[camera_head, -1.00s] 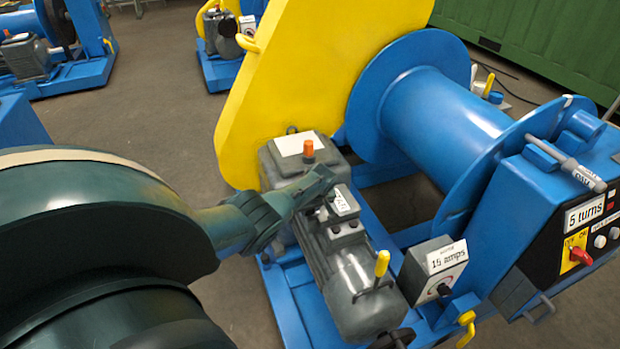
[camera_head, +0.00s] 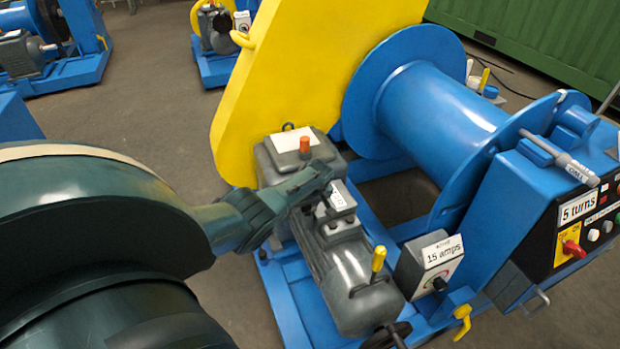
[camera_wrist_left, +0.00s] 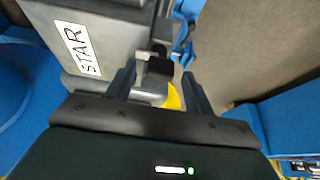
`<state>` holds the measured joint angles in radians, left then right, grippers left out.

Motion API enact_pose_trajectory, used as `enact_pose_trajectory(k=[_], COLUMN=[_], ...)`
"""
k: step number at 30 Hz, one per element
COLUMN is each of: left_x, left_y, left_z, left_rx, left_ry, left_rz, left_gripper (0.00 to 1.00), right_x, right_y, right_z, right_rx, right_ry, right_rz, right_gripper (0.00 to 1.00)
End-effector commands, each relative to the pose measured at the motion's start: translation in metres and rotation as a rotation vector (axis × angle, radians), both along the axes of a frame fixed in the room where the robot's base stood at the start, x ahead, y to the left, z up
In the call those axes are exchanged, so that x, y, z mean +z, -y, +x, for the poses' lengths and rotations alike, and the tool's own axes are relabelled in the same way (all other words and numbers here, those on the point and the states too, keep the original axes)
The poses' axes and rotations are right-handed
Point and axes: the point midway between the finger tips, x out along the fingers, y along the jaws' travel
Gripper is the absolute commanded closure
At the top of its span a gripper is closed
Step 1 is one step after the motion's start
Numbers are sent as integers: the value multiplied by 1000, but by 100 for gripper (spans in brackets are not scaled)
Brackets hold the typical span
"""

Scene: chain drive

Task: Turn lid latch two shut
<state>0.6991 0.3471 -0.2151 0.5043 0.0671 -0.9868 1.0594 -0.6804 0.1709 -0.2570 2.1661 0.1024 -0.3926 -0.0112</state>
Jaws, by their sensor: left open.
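My left gripper (camera_head: 325,174) reaches in from the left over the motor's grey terminal box (camera_head: 341,202) and hides part of it. In the left wrist view the open gripper (camera_wrist_left: 158,77) has a finger on each side of a small dark block (camera_wrist_left: 154,69) at the edge of the grey box, which bears a "STAR" label (camera_wrist_left: 82,44). The block looks like a lid latch, but I cannot tell which number it is or whether a finger touches it. The latches are hidden or too small to make out in the head view. My right gripper is not in view.
A grey gearbox with an orange cap (camera_head: 305,146) stands just behind the gripper, below the yellow guard (camera_head: 262,85). A yellow-handled lever (camera_head: 378,260) and a "15 amps" box (camera_head: 430,266) stand in front. The blue drum (camera_head: 440,110) is to the right.

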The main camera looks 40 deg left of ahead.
Motion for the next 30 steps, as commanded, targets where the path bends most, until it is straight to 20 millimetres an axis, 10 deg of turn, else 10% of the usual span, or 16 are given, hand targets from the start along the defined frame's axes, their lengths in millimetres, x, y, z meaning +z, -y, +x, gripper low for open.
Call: enact_pose_trajectory(k=[16,30], left_x=[94,114], left_y=[33,42], left_z=[-17,-22], left_rx=[0,2], left_ry=[2,-1], left_rz=[-1,-1], left_gripper=[47,47], right_x=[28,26], right_y=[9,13], right_z=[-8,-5], right_rx=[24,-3], right_ry=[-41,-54], right_rz=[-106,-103], right_gripper=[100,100])
